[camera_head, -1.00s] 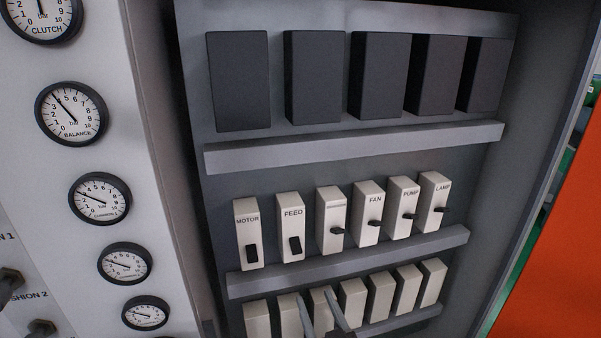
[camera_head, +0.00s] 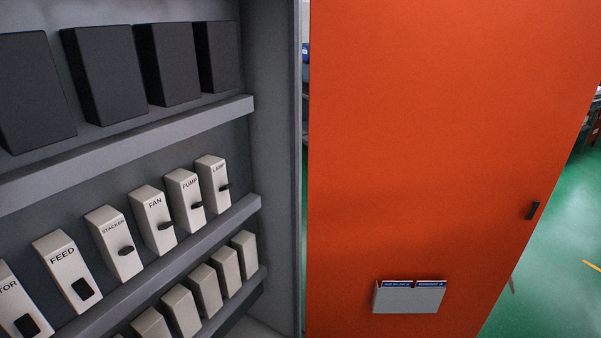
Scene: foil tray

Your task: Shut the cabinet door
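The orange cabinet door (camera_head: 430,150) stands open on the right side of the head view, its inner face toward me. A small dark handle (camera_head: 533,210) sits near its right edge. The open grey cabinet (camera_head: 277,130) is on the left, with labelled breakers such as FEED (camera_head: 65,268), FAN (camera_head: 153,218) and LAMP (camera_head: 213,182) on its rails. Neither of my grippers shows in this view.
A grey document pocket (camera_head: 409,299) with blue-labelled papers is fixed low on the door. Dark blocks (camera_head: 105,75) line the cabinet's upper row. Green floor (camera_head: 565,250) lies open to the right, beyond the door, with a yellow line on it.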

